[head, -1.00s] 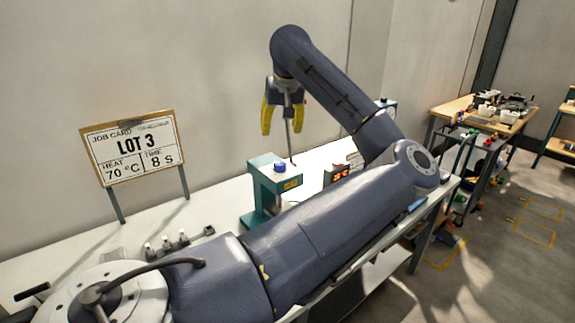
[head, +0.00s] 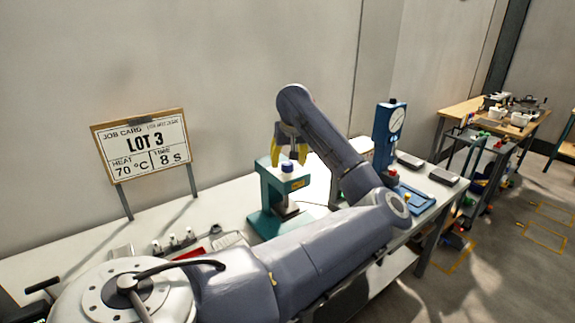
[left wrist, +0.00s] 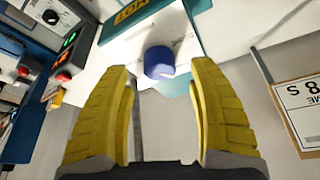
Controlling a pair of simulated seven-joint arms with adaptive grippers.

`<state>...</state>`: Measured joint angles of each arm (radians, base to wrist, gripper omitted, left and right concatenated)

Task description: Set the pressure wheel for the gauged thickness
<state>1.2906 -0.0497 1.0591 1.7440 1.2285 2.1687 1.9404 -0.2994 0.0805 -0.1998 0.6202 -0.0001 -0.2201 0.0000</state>
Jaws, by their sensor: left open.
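The pressure wheel is a small blue knob (head: 287,168) on top of a teal press (head: 268,200). In the left wrist view the blue knob (left wrist: 159,62) lies between and just beyond the fingertips. My left gripper (head: 290,160) points down over the press, its yellow fingers open around or just above the knob; I cannot tell whether they touch it. The left wrist view shows both yellow fingers (left wrist: 165,75) spread apart with nothing gripped. A blue gauge stand with a round dial (head: 396,120) stands farther right. My right gripper is not in view.
A job card (head: 143,146) reading LOT 3, 70 °C, 8 s stands at the left of the white bench. Several small metal pieces (head: 175,241) lie left of the press. Dark blocks (head: 443,176) lie by the gauge. A control box with displays (left wrist: 68,60) shows in the left wrist view.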

